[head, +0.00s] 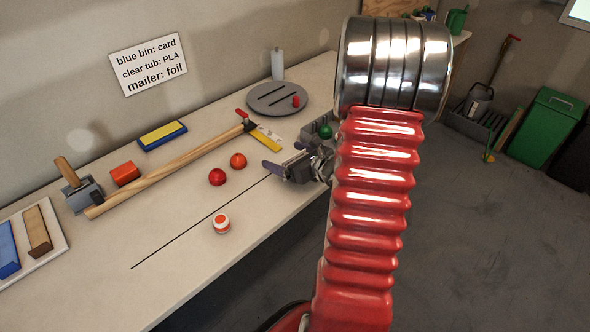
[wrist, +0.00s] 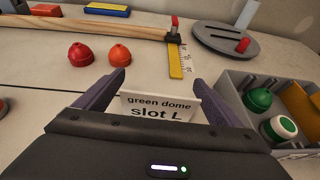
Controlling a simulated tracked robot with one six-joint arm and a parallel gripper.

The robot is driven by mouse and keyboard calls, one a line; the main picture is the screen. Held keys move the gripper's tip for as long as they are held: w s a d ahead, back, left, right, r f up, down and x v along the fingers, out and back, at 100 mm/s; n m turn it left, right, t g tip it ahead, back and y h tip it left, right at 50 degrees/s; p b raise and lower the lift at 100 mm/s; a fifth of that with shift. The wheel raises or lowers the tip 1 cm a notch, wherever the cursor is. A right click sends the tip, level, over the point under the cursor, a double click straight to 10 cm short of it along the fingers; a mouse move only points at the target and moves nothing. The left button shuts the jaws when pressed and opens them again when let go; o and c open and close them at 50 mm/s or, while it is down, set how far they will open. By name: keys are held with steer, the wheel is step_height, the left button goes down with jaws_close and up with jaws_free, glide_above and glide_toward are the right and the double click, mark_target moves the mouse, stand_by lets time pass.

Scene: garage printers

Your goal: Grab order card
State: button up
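The order card (wrist: 160,106) is a small white card reading "green dome / slot L" in the wrist view. It shows between the two purple fingers of my gripper (wrist: 173,80), with a gap to the left finger. Its lower part is hidden by the dark gripper body, and I cannot tell whether its right end touches the right finger. The fingers are spread wide. In the head view my gripper (head: 284,158) is low over the right side of the bench, and I cannot make out the card there.
A grey bin (wrist: 238,105) with a green dome (wrist: 258,100) and a green-white jar (wrist: 279,129) stands right of my gripper. Red (head: 217,177) and orange (head: 238,160) domes lie to the left. A long wooden handle (head: 172,172) and yellow ruler (wrist: 181,62) lie behind.

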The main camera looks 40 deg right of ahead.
steer(key=c, duration=1)
steer(key=shift+r, duration=0.2)
step_height(320, 180, up, 10)
steer(key=shift+f, duration=0.15)
